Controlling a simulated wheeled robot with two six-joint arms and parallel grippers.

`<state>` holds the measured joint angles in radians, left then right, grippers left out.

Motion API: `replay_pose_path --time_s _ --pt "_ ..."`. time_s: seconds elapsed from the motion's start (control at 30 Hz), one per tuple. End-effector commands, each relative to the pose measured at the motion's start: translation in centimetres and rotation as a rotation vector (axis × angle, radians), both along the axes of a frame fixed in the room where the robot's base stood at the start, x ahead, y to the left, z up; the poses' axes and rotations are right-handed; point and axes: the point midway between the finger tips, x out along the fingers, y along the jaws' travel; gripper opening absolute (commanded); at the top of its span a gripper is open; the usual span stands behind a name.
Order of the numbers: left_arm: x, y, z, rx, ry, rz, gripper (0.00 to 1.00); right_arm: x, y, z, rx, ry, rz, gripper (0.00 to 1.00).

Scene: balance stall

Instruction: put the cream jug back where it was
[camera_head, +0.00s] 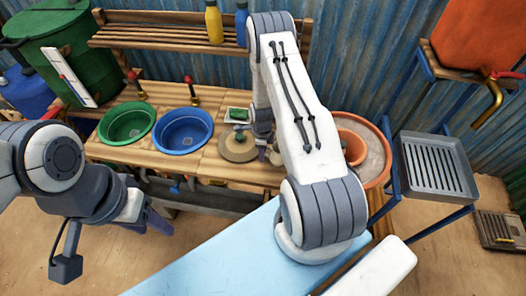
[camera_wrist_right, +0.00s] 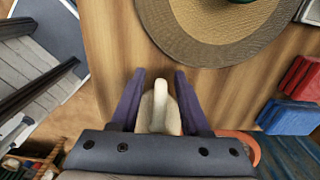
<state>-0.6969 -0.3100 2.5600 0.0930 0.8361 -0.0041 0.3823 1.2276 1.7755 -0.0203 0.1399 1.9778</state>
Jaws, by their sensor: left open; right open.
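The cream jug (camera_wrist_right: 158,110) stands on the wooden counter in the right wrist view, its pale handle facing up the picture. My right gripper (camera_wrist_right: 157,85) is open, with one finger on each side of the jug; I cannot tell whether they touch it. In the head view the jug is mostly hidden by my right arm, and the right gripper (camera_head: 263,138) is partly hidden too. My left gripper (camera_head: 148,214) is at the lower left, away from the counter, open and empty.
A round woven mat (camera_wrist_right: 230,52) lies close to the jug, with a green thing on it. Red (camera_wrist_right: 301,76) and blue (camera_wrist_right: 288,117) blocks lie to the right. Green (camera_head: 127,122) and blue (camera_head: 183,130) basins sit on the counter; a metal rack (camera_head: 437,168) stands at right.

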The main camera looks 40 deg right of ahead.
Motion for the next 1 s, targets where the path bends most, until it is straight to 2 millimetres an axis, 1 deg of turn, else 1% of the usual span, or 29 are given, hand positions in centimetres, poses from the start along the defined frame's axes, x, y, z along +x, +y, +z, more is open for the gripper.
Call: replay_pose_path --time_s 0.13,0.17,0.23,0.37,0.6,0.7,0.83,1.0 --pt "0.0 0.0 0.7 0.0 0.0 -0.001 0.5 0.0 0.0 0.7 0.0 0.0 0.0 0.46" --pt "0.0 0.0 0.2 0.0 0.0 -0.001 0.5 0.1 0.0 0.6 -0.001 -0.002 0.0 0.46" --pt "0.0 0.0 -0.3 0.0 0.0 0.0 0.5 0.2 -0.1 1.3 -0.001 -0.004 0.0 0.46" --pt "0.0 0.0 -1.2 0.0 0.0 0.001 0.5 0.2 -0.1 3.5 -0.002 -0.006 0.0 0.46" --pt "0.0 0.0 -2.8 0.0 0.0 0.004 0.5 0.2 0.0 8.2 -0.003 -0.006 0.001 0.46" --pt "0.0 0.0 -3.3 0.0 0.0 0.005 0.5 0.1 0.0 9.8 -0.002 -0.005 0.0 0.46" --pt "0.0 0.0 -3.6 0.0 0.001 0.006 0.5 0.1 0.0 11.3 -0.001 -0.002 0.0 0.46" --pt "0.0 0.0 -3.8 0.0 0.001 0.007 0.5 0.0 0.0 12.3 -0.001 -0.001 0.0 0.46"
